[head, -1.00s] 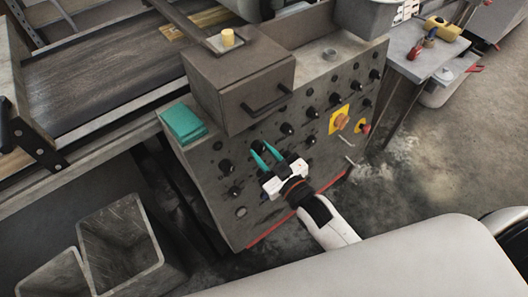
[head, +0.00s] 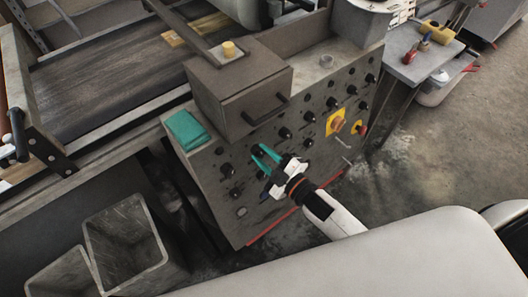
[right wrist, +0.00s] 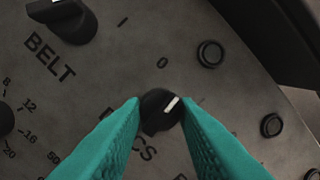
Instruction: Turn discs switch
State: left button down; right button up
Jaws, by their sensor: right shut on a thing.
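The discs switch (right wrist: 161,112) is a round black knob with a white mark in the right wrist view. Its mark points up and right in that picture, while a printed 0 stands above it. The label beside it is partly hidden by my fingers; the letters CS show. My right gripper (right wrist: 161,114) has its two teal fingers on either side of the knob, shut on it. In the head view, my right gripper (head: 263,156) reaches the front of the grey control panel (head: 262,213); the knob is hard to make out there. My left gripper is not in view.
The black belt switch (right wrist: 68,20) is at upper left in the right wrist view. Round dark fittings (right wrist: 210,54) lie to the right. In the head view, a brown box with a handle (head: 238,92) juts out above my gripper.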

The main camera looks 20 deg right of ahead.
jog(key=shift+n+g+y+p, duration=0.35)
jog(key=shift+n+p, duration=0.5)
jog(key=shift+n, duration=1.75)
jog(key=shift+d, duration=0.1)
jog(key=o, duration=1)
jog(key=shift+c, duration=0.2)
jog(key=b+v, duration=0.1)
jog(key=v, duration=1.1)
jog(key=shift+r, duration=0.25)
jog(key=shift+w+f, duration=0.1)
